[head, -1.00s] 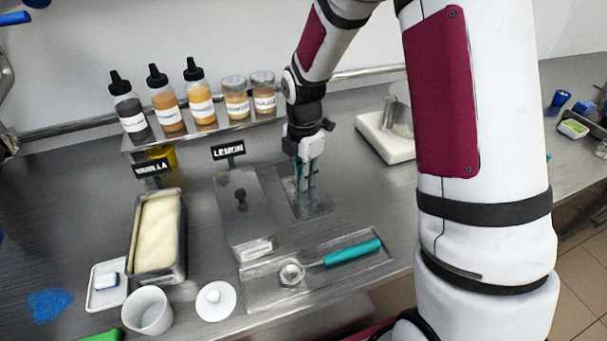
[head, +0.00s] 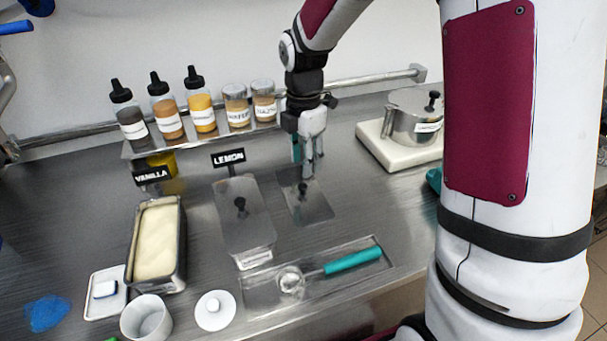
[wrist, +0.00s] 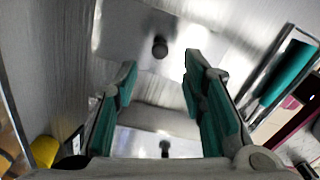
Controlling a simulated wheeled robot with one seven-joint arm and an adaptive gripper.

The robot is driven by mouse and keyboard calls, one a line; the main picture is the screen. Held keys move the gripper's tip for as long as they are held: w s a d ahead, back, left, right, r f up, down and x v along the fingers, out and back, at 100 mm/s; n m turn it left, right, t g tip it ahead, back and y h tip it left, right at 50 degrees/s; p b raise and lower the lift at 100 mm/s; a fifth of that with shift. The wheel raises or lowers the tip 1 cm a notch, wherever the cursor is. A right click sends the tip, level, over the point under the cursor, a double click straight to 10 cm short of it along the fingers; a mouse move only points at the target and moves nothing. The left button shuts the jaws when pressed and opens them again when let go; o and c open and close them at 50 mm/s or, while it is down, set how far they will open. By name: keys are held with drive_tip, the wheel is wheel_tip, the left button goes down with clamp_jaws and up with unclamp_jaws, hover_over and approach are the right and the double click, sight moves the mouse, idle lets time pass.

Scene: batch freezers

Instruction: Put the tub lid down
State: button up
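The tub lid, a flat metal plate with a black knob (head: 318,208), lies flat on the steel counter right of the lemon tub. It also shows at the top of the wrist view (wrist: 125,40), its knob just beyond my fingertips. My gripper (head: 310,172) is above the lid's back part, apart from the knob. In the wrist view my gripper's teal-padded fingers (wrist: 160,75) are spread with nothing between them. The lemon tub (head: 243,225) has its own lid with a black knob.
The open vanilla tub (head: 183,240) stands left. A scoop with a teal handle (head: 352,259) lies on a tray in front. Bottles (head: 167,115) and jars stand on the back shelf. A steel pot (head: 412,125) stands on a white base at right.

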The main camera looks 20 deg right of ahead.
drive_tip(key=s+r+m+t, duration=0.2)
drive_tip(key=s+r+m, duration=0.8)
drive_tip(key=s+r, duration=0.3)
drive_tip(key=s+r+m+t, duration=0.2)
drive_tip(key=s+m, duration=0.9)
drive_tip(key=s, duration=0.1)
drive_tip(key=shift+r+m+t, duration=0.3)
drive_tip(key=shift+r, duration=0.05)
